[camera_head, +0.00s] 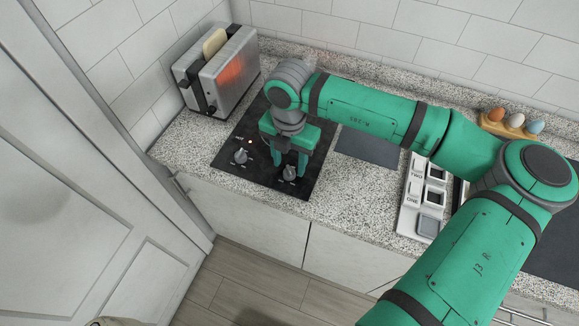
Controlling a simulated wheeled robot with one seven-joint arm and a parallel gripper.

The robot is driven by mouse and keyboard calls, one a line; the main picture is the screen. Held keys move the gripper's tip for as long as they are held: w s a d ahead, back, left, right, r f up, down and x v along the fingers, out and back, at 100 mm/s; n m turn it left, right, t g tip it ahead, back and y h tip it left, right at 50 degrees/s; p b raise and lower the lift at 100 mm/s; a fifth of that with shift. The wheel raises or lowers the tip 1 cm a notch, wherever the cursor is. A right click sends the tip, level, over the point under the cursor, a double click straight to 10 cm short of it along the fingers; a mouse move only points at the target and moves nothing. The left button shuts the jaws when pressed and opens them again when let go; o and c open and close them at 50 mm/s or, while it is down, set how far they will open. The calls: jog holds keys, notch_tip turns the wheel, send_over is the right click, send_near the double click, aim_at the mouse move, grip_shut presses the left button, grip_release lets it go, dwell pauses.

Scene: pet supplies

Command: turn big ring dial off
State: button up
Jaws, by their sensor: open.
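A black cooktop panel (226,155) lies on the counter beside the toaster. It has two grey dials near its front edge, a left dial (240,156) and a right dial (289,174). Their labels are too small to read, so I cannot tell which is the big ring dial. A small orange light (250,141) glows above the left dial. My green gripper (290,167) points down over the panel, open, with its fingers just behind or around the right dial. I cannot tell whether they touch it. My gripper and wrist hide much of the panel's back and any ring there.
A metal toaster (222,75) with bread and a red glow stands behind left. A dark grey mat (367,146), a white switch panel (411,222) and an egg holder (509,126) with three eggs are to the right. Tiled walls close off the back.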

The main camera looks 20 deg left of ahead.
aim_at(289, 169)
jog(key=shift+f, duration=1.55)
jog(key=c, duration=1.1)
jog(key=shift+o, duration=0.2)
